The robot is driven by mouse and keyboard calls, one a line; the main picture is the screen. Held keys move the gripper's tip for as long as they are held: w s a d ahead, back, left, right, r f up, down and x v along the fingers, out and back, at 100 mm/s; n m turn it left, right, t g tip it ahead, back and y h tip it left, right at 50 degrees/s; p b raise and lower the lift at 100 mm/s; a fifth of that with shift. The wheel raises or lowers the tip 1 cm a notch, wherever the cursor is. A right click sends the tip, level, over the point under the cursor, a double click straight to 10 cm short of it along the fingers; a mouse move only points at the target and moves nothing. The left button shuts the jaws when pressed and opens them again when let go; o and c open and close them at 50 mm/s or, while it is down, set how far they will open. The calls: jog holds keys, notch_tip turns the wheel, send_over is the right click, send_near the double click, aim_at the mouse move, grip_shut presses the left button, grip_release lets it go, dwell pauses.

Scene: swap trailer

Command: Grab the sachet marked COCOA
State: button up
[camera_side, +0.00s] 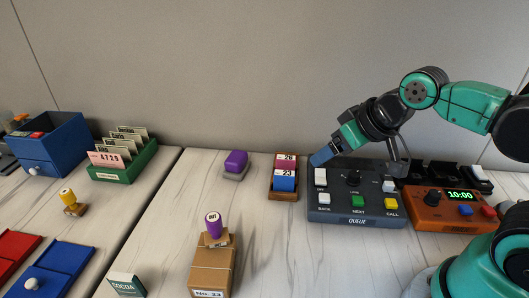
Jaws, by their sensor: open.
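The sachet marked COCOA (126,286) is at the bottom edge, left of centre. It is dark teal with a pale top, and its lower part is cut off by the frame. My gripper (322,157) is at the upper right, beside the grey console and well above and to the right of the sachet. It is open and far from the sachet. The fingers are small and partly merge with the dark wrist, so the gap between them is hard to make out. I see nothing held.
A cardboard box (210,265) with a purple-handled stamp (213,226) stands right of the sachet. A blue tray (70,262) lies to its left. A grey button console (355,208) and orange clock unit (440,210) are at right.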

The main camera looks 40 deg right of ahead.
notch_tip(320, 180, up, 4)
jog(key=n+t+y, duration=0.3)
jog(key=n+y, duration=0.4)
send_over(122, 277)
jog(key=s+d, duration=0.1)
jog(key=s, duration=0.2)
jog(key=f, duration=1.3)
jog(key=shift+w+d+f, duration=0.25)
jog(key=shift+d+f, duration=0.1)
jog(key=shift+f, duration=0.05)
jog(key=shift+w+a+f, duration=0.2)
jog(key=shift+w+f, duration=0.1)
jog(key=shift+f, duration=0.1)
jog(key=shift+x, duration=2.4)
jog(key=shift+r, duration=0.15)
grip_shut()
